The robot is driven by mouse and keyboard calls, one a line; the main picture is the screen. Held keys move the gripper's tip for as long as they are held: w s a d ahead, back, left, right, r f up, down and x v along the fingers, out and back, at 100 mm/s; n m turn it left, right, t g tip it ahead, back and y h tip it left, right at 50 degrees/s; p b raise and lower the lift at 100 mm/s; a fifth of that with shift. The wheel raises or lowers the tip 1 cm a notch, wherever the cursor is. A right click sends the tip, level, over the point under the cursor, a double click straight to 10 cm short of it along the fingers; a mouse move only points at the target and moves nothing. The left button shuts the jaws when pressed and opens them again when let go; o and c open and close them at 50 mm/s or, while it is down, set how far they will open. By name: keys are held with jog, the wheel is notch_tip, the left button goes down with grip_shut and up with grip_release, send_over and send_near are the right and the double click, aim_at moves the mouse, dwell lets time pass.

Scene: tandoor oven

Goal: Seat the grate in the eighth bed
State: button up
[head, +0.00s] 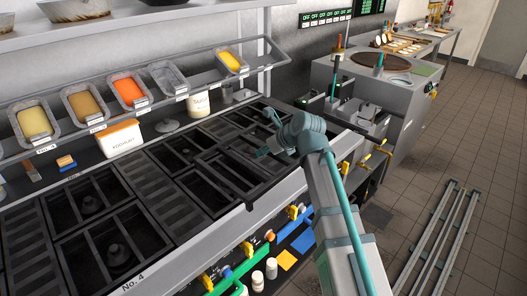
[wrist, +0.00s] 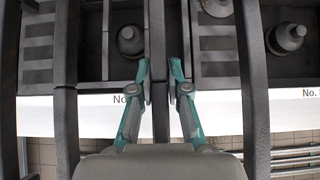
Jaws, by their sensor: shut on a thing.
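My gripper (head: 268,138) is over the row of dark beds in the head view. In the wrist view its teal fingers (wrist: 161,82) are shut on the middle bar of a dark grate (wrist: 252,85). The grate's long bars run up and down the wrist view, in front of the beds and the white front ledge. In the head view the grate (head: 232,188) appears held above the beds, with its near end at the front rail. Beds with round burner knobs show beneath it. No label for the eighth bed is clearly readable, so I cannot tell which bed it is.
A bed marked No. 4 (head: 112,245) lies at the near left. A sloped rack of food pans (head: 130,92) and a yoghurt box (head: 119,138) stand behind the beds. Valves and pipes (head: 245,250) run below the front edge. A tandoor counter (head: 385,85) stands right.

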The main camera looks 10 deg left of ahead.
grip_shut()
jog(key=shift+r, duration=0.15)
jog(key=shift+r+p, duration=1.95)
jog(key=shift+p, duration=0.2)
